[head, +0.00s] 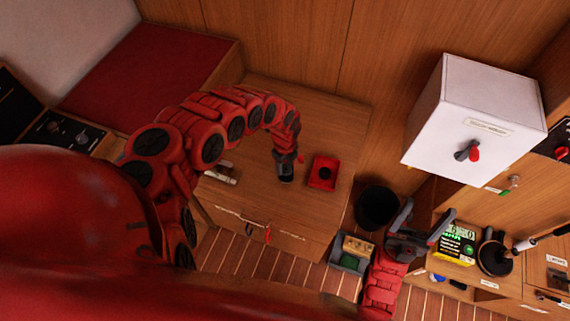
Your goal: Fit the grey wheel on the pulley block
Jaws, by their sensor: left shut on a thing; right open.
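My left gripper (286,172) points down over the wooden table and is shut on a small grey thing at its tips. It is mostly hidden by the gripper, and I cannot tell if it is the grey wheel. A red tray (315,184) lies just right of this gripper, with a small dark round thing (326,173) in it. I cannot make out the pulley block for certain. My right gripper (427,219) is open and empty, well to the right of the table, near the right-hand counter.
Small pale items (220,178) lie on the table's (335,115) left side. A black bin (377,207) stands right of the table, with a grey box (351,254) below it. A white cabinet (465,115) juts out upper right. A dark pan (494,258) lies on the counter.

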